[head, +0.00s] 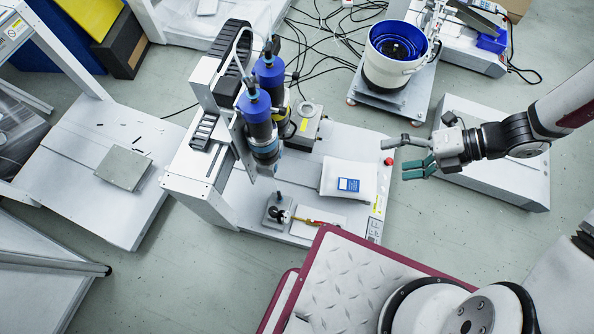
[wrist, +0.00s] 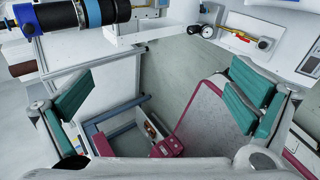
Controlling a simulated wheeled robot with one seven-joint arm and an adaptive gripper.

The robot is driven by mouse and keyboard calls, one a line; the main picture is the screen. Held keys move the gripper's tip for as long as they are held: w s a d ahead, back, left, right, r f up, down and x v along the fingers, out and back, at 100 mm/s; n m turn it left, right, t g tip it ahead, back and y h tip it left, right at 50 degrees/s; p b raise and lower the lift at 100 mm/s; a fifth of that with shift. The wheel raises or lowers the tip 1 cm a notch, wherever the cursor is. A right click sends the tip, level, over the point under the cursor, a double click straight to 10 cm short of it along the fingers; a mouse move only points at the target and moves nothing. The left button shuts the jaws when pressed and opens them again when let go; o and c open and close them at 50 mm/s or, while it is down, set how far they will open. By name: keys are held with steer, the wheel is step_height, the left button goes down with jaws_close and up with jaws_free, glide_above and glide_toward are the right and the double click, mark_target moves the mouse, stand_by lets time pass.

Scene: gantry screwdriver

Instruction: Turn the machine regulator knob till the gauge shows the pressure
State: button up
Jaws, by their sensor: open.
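The regulator (head: 277,213) is a small dark fitting at the front of the white gantry machine in the head view. In the wrist view its round white-faced gauge (wrist: 208,31) shows near the top edge, with a small dark knob (wrist: 195,29) beside it. The gauge is too small to read. My gripper (head: 402,157) is open and empty, above the right end of the machine, well to the right of the regulator. Its green-padded fingers (wrist: 160,95) are spread wide in the wrist view, with nothing between them.
Two blue-capped screwdrivers (head: 258,110) hang from the gantry left of the regulator. A brass and red fitting (head: 310,220) lies just right of it. A white pouch (head: 347,180) lies on the machine bed, near a red button (head: 388,161). A blue-lined bowl feeder (head: 392,55) stands behind.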

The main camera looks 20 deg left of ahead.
steer(key=s+a+f+m+y+b, duration=0.15)
steer(key=s+f+m+b, duration=0.35)
steer(key=f, duration=0.6)
steer(key=s+a+f+m+t+b, duration=0.1)
steer(key=s+a+f+m, duration=0.1)
steer(key=f+m, duration=0.7)
steer(key=s+a+f+m+y+b, duration=0.1)
steer(key=s+f+m+b, duration=0.35)
steer(key=f, duration=0.75)
steer(key=w+b+x, duration=0.1)
steer(key=x, duration=0.8)
steer(key=shift+a+f+m, duration=0.3)
steer(key=shift+a+m, duration=0.1)
steer(key=shift+m, duration=0.05)
steer(key=p+v, duration=0.2)
steer(key=v, duration=0.8)
steer(key=shift+s+r, duration=0.1)
